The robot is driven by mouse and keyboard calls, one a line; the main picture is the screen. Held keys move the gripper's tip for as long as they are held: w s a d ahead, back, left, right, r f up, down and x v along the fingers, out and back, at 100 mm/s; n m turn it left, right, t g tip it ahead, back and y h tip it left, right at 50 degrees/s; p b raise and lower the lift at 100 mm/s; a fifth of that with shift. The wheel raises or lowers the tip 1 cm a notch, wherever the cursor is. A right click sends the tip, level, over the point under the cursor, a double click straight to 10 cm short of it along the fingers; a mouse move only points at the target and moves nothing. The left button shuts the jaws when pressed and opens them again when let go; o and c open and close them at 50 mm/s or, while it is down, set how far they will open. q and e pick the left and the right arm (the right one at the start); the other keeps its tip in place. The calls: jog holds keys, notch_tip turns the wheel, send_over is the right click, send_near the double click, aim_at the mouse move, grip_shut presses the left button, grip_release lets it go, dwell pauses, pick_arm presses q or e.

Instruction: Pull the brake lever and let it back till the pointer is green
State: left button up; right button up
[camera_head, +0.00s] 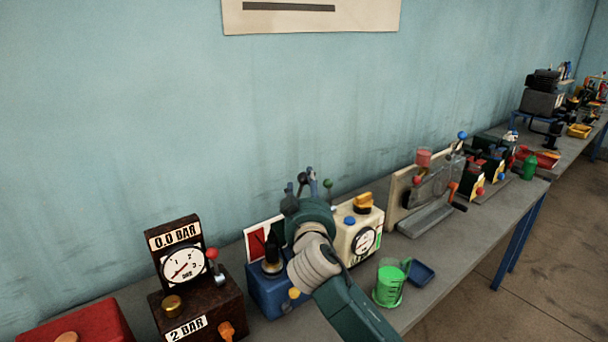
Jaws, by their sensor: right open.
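A blue box (268,296) stands on the bench with an upright white-edged panel (256,247) showing a dark red field. It looks like the brake unit, but I cannot make out its pointer. No brake lever can be told apart for sure; my right arm covers part of this box. My right gripper (303,181) is open, its fingers pointing up toward the wall just above and right of the panel. Whether it touches a lever cannot be told. My left gripper is not in view.
A dark box with a gauge (184,265) stands left of the blue box. A cream box with a dial (364,241) is close on the right. A green-filled jug (389,284) and a small blue tray (421,273) stand near the front edge. More devices line the bench further right.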

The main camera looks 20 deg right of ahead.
aim_at(305, 182)
jog(key=shift+p+x, duration=0.5)
jog(key=shift+x, duration=1.8)
jog(key=shift+c, duration=0.3)
grip_shut()
